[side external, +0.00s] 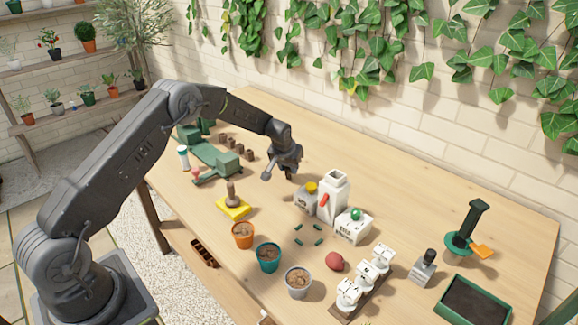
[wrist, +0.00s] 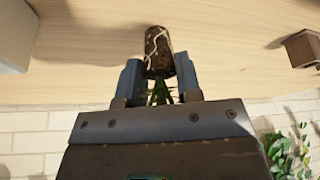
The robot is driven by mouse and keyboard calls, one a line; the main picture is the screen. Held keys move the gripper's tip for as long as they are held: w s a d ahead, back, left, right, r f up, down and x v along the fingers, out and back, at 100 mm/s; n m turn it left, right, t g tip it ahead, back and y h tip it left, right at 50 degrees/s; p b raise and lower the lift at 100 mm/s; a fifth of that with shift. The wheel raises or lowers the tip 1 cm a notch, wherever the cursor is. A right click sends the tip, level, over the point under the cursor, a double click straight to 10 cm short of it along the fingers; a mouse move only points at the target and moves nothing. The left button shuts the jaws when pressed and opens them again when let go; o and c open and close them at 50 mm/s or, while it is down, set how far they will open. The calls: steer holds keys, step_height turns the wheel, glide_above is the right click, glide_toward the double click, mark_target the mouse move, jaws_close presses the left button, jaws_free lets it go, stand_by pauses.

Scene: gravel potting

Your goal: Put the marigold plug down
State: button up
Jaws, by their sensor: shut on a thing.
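The marigold plug shows in the wrist view as a dark cylindrical root ball (wrist: 158,52) with pale roots, and its green leaves (wrist: 161,92) lie between my fingers. My gripper (wrist: 160,88) is shut on the plug at its leafy end, with the root ball sticking out past the fingertips. In the side view my gripper (side external: 281,172) is over the middle of the wooden table (side external: 370,185), behind the yellow tray. The plug is not clear there. I cannot tell whether the root ball touches the table.
A white carton (side external: 332,195) and boxes stand close to the right of my gripper. Several small brown blocks (side external: 235,146) and a green fixture (side external: 205,152) are to its left. The table behind is clear.

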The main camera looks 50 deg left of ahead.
steer(key=o, duration=0.9)
steer(key=shift+o, duration=0.2)
steer(key=s+d+f+v, duration=0.1)
steer(key=v, duration=1)
steer(key=s+d+v, duration=0.1)
steer(key=d+v, duration=0.1)
steer(key=v, duration=1)
steer(key=s+d+r+m, duration=0.2)
steer(key=s+d+r, duration=0.2)
steer(key=s+r, duration=0.45)
steer(key=s+d+f+m, duration=0.1)
steer(key=s+d, duration=0.1)
steer(key=s, duration=0.9)
steer(key=s+d+m+t+h, duration=0.1)
steer(key=s+d, duration=0.2)
steer(key=s, duration=0.9)
steer(key=shift+d+f+t+h, duration=0.3)
steer(key=shift+d+f, duration=0.05)
steer(key=shift+f, duration=0.05)
